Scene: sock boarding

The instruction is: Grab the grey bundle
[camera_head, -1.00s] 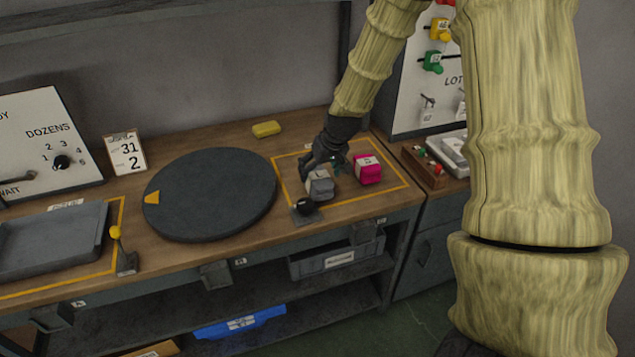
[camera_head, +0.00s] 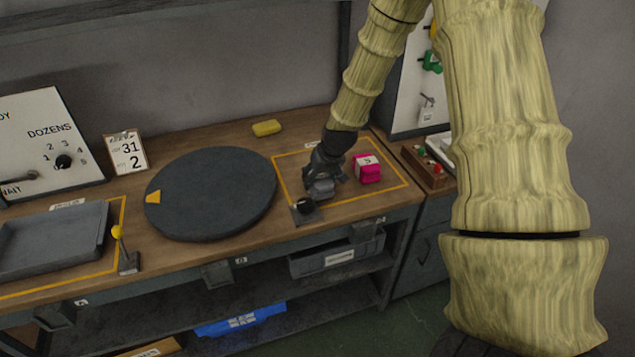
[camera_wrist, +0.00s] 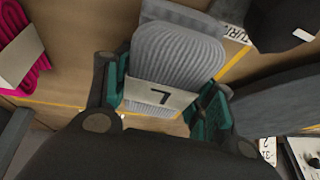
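The grey bundle (camera_wrist: 175,55) is a ribbed, folded sock bundle with a white paper band. In the wrist view it lies between the two green-padded fingers of my gripper (camera_wrist: 160,100). The fingers are apart, one on each side of the bundle, with a small gap visible at the right finger. In the head view my gripper (camera_head: 323,172) is down over the grey bundle (camera_head: 321,190), hiding most of it. The bundle rests on the bench inside a yellow-outlined area.
A pink bundle (camera_head: 367,169) lies just right of my gripper. A dark round turntable (camera_head: 210,195) is to the left. A yellow block (camera_head: 267,128) lies near the back of the wooden bench.

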